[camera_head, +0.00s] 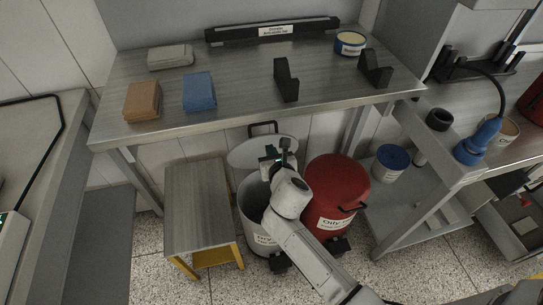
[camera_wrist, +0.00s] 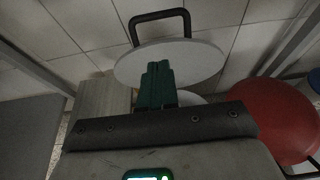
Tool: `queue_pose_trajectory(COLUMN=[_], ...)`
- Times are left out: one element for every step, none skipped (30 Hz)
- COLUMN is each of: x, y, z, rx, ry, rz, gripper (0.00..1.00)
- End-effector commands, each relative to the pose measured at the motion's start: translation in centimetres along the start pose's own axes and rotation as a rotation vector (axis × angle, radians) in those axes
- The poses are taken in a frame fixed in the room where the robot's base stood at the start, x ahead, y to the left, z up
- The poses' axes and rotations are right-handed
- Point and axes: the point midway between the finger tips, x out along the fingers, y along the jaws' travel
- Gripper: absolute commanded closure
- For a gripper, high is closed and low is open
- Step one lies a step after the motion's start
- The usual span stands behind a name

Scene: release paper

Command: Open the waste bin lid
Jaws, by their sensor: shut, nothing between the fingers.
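The light grey waste bin (camera_head: 253,216) stands on the floor beneath the edge of the workbench, with a label on its front. Its round grey lid (camera_head: 248,151) is raised and tilted back behind the bin, with the black handle (camera_head: 262,125) at its top. In the wrist view the lid (camera_wrist: 205,62) spreads behind my fingers, its handle (camera_wrist: 160,20) above it. My gripper (camera_head: 279,158) is over the bin, in front of the lid; its green fingers (camera_wrist: 157,84) are shut and empty. I cannot tell whether they touch the lid. My arm hides part of the bin.
A red oily-waste bin (camera_head: 333,195) stands close on the right. A low metal stool (camera_head: 197,205) is on the left. The workbench (camera_head: 230,110) above holds sponges and black holders. A shelf cart with a blue-lidded tub (camera_head: 391,160) is farther right.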

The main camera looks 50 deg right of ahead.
Motion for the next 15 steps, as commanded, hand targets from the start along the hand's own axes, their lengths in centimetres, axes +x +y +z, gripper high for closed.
queue_pose_trajectory(x=[1.2,1.8,2.6,3.2,3.8,4.6,5.2,5.7,6.1,6.3,6.6,7.0,7.2,7.5,7.7], y=[0.0,0.0,0.0,0.0,0.0,0.0,0.0,0.0,0.0,0.0,0.0,0.0,0.0,0.0,0.0], z=[-0.1,-0.1,-0.1,-0.1,-0.2,-0.2,-0.1,-0.2,0.6,1.0,1.3,1.7,1.9,2.1,2.3], rx=[0.001,0.001,0.001,0.001,0.001,0.0,0.0,0.0,0.001,0.002,0.002,0.0,0.001,0.002,0.001], ry=[-0.002,-0.002,-0.001,-0.001,-0.001,-0.001,-0.002,-0.001,-0.004,-0.003,-0.003,-0.002,-0.002,-0.002,-0.001], rz=[-0.001,-0.001,-0.001,-0.001,-0.001,-0.001,-0.001,0.0,0.0,0.001,0.001,0.0,0.0,0.0,0.0], gripper=[1.0,1.0,1.0,1.0,1.0,1.0,1.0,1.0,1.0,1.0,1.0,1.0,1.0,1.0,1.0])
